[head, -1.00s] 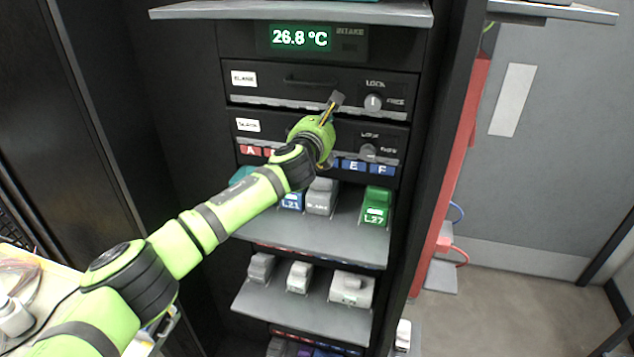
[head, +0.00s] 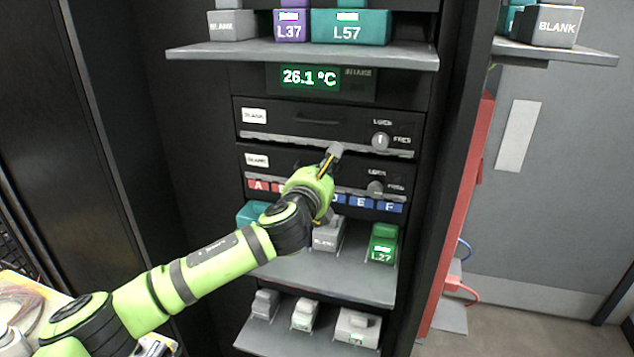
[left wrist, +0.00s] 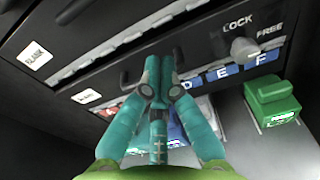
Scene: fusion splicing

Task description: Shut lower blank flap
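The lower blank flap (head: 290,167) is a dark panel with a white BLANK label on the rack, below a similar upper flap. It also shows in the left wrist view (left wrist: 118,87). I cannot tell whether it stands slightly ajar. Its lock knob (head: 375,188) is at its right side. My left gripper (head: 334,152) is in front of the middle of this flap and hides part of it. In the left wrist view its teal fingers (left wrist: 160,62) are together with nothing seen between them. Contact with the flap is unclear. My right gripper is not in view.
The upper flap (head: 345,119) and a temperature display (head: 309,78) are above. A strip of lettered tags (head: 369,203) runs beneath the lower flap. A shelf (head: 349,276) below holds a green L27 block (head: 382,244) and a grey block. Another shelf (head: 303,54) juts out above.

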